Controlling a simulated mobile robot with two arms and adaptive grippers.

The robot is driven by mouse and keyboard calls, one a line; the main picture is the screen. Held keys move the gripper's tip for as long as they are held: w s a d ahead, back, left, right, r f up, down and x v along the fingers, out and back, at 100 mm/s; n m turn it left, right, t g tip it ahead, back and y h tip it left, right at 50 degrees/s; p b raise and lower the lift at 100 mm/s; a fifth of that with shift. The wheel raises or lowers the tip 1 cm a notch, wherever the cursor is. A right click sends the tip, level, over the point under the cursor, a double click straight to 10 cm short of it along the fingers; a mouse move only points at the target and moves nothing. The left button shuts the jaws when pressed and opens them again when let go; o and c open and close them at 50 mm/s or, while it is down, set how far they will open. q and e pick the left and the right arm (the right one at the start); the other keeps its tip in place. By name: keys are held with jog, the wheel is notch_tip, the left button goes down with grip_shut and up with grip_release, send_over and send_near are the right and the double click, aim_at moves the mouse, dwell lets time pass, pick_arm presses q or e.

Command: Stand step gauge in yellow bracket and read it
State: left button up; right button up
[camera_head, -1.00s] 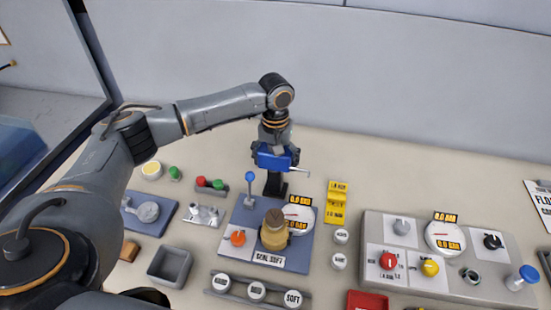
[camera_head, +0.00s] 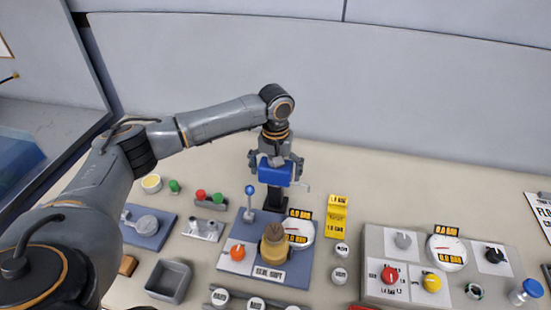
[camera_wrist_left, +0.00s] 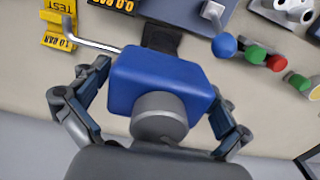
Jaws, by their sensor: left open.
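The yellow bracket (camera_head: 337,215) stands on the bench right of the dial board, with dark printed labels. Part of it shows at the upper left of the left wrist view (camera_wrist_left: 60,30). I cannot pick out a step gauge for certain. My left gripper (camera_head: 275,165) is open above a blue block (camera_head: 274,175) with a bent metal rod, at the black post. In the left wrist view my left gripper (camera_wrist_left: 152,110) has its fingers on either side of the blue block (camera_wrist_left: 160,78), with gaps visible. My right gripper is not in view.
A board (camera_head: 225,262) holds a brass-coloured knob (camera_head: 273,247), an orange knob (camera_head: 237,252) and a dial (camera_head: 300,232). A grey panel (camera_head: 385,240) with dial and knobs is at right. An empty grey tray (camera_head: 169,281) is at front left. Bare bench lies behind the bracket.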

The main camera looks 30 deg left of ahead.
pick_arm(q)
notch_tip(320, 180, up, 11)
jog(key=shift+f+b, duration=0.2)
jog(key=shift+b, duration=1)
jog(key=r, duration=0.5)
jog(key=shift+s+a+p, duration=0.15)
jog(key=shift+s+p, duration=0.05)
jog(key=shift+p, duration=0.15)
jog(key=shift+s+f, duration=0.15)
notch_tip(320, 180, down, 8)
jog(key=shift+p, duration=0.8)
jog(key=shift+f+p, duration=0.35)
jog(key=shift+f, duration=0.15)
jog(key=f, duration=0.2)
jog(key=f+p, duration=0.1)
jog(key=shift+w+f, duration=0.35)
jog(key=shift+w, duration=0.05)
jog(key=shift+f, duration=0.4)
jog(key=shift+c, duration=0.2)
